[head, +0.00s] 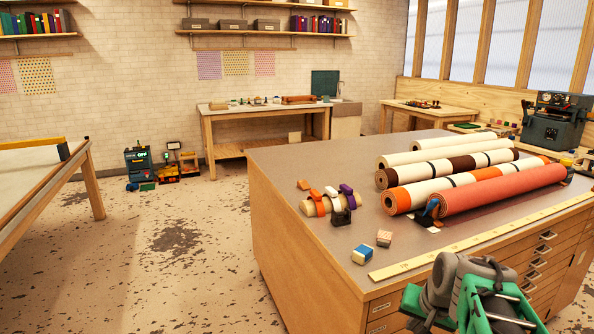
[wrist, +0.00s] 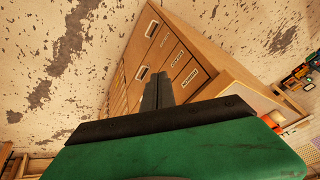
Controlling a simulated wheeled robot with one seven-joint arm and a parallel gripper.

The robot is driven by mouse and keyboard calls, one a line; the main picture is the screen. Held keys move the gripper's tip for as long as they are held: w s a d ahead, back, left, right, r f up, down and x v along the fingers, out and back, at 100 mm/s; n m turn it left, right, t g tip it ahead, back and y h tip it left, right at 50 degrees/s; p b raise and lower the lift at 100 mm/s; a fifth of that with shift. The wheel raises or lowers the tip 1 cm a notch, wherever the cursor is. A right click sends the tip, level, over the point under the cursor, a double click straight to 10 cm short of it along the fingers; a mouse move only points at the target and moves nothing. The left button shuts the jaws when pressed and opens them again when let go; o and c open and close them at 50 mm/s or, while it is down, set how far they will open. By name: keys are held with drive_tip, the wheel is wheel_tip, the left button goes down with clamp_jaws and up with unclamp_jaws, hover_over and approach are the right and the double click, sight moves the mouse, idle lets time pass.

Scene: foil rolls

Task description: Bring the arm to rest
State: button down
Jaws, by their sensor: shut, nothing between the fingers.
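My gripper (wrist: 157,88) shows in the wrist view as two dark fingers pressed together, with nothing between them. Beyond the fingers is the wooden drawer cabinet (wrist: 150,62), which looks tilted in this view. In the head view my folded arm, green and grey, is at the lower right, in front of the cabinet's drawer side (head: 380,318). I cannot make out the fingertips there. Several foil rolls (head: 505,190) lie side by side on the cabinet top, apart from my arm.
A yellow ruler (head: 480,236) runs along the cabinet top's near edge. Small blocks (head: 362,254) and a bundle of small rolls (head: 328,204) lie left of the foil rolls. A table (head: 40,180) stands at the left. The speckled floor (head: 180,260) between is clear.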

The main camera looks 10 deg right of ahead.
drive_tip(key=s+a+r+n+g+p, duration=0.1)
drive_tip(key=s+a+r+n+p, duration=0.1)
drive_tip(key=s+a, duration=0.3)
drive_tip(key=s+a+r+n+p, duration=0.2)
drive_tip(key=s+a, duration=0.4)
drive_tip(key=a, duration=0.6)
drive_tip(key=n+p, duration=0.1)
drive_tip(key=n, duration=0.1)
drive_tip(key=shift+a+n+g+y, duration=0.15)
drive_tip(key=shift+n+g+y, duration=0.15)
drive_tip(key=shift+g, duration=0.1)
drive_tip(key=shift+r, duration=0.1)
